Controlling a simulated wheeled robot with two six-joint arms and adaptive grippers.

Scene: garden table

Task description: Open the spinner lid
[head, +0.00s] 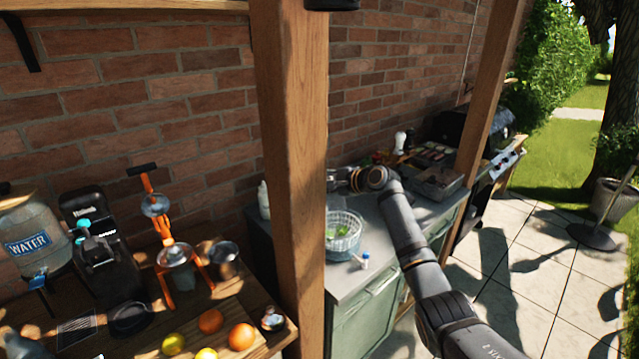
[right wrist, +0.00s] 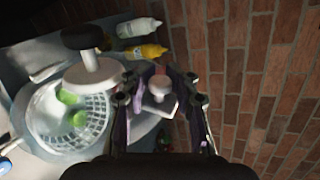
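The salad spinner (head: 345,246) stands on the grey counter just right of the wooden post, with green leaves inside. In the right wrist view its white slotted basket (right wrist: 98,103) lies at the left. A pale disc with a stem and dark knob (right wrist: 82,37) appears above the basket's rim; I cannot tell whether it is the spinner's lid or attached. My right gripper (right wrist: 160,92) is open, beside the spinner. A small whitish object (right wrist: 159,85) shows between its fingers, seemingly beyond them and not gripped. In the head view the post partly hides this gripper. My left gripper is out of view.
The wooden post (head: 290,150) stands left of the spinner. A grey tray (head: 437,183) and a grill (head: 480,130) stand farther right.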

